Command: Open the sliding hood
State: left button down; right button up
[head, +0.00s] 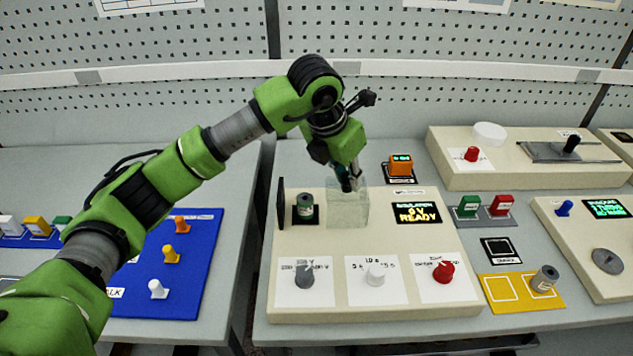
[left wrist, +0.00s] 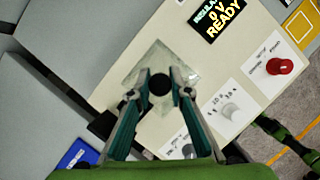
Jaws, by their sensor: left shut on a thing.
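The sliding hood (head: 348,212) is a clear box on the beige insulation console. It stands to the right of a grey-green spool (head: 305,207) on a black base and does not appear to cover it. My left gripper (head: 347,184) reaches down onto the hood's top. In the left wrist view, my left gripper (left wrist: 158,88) is shut on the dark round knob (left wrist: 159,83) of the hood, and the clear hood top (left wrist: 150,62) shows around the fingers. The knob is mostly hidden by the fingers in the head view.
A black upright plate (head: 281,203) stands left of the spool. A lit display (head: 418,213) reading READY is right of the hood. Grey, white and red knobs (head: 443,272) line the console front. An orange device (head: 401,164) stands behind it.

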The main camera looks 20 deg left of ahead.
aim_at(366, 185)
pick_arm(q)
jog(key=d, duration=0.1)
jog(key=w+d, duration=0.1)
jog(key=d, duration=0.1)
jog(key=c, duration=1.8)
grip_release()
jog(key=shift+c, duration=0.2)
jog(key=shift+s+a+r, duration=0.1)
jog(key=shift+r, duration=0.1)
jog(key=v, duration=1.1)
jog(key=shift+r, duration=0.35)
jog(key=shift+s, duration=0.1)
